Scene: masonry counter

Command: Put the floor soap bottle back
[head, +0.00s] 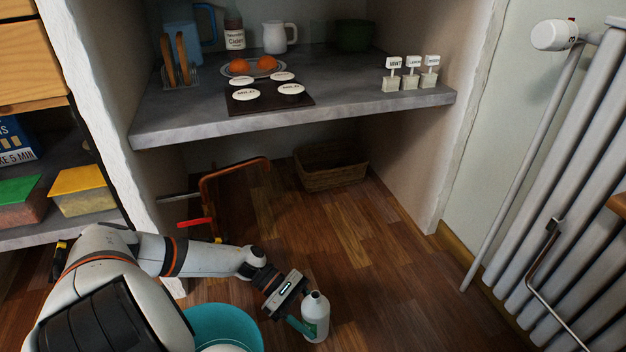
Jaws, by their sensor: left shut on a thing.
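The floor soap bottle (318,312) is a white bottle with a teal-green label, upright over the wooden floor at the lower middle of the head view. My left gripper (302,325) comes in from the left and is shut on the bottle at its left side. The picture does not show clearly whether the bottle's base touches the floor. A teal bucket (236,314) stands just left of the bottle, partly cut off by the lower edge, with something white inside. My right gripper is not in view.
A grey masonry counter (300,118) holds plates, jugs and small herb signs. Beneath it are a wicker basket (332,178) and an orange-framed object (236,170). A radiator (560,210) stands at right. Shelves with lidded boxes (80,190) are at left. The middle floor is clear.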

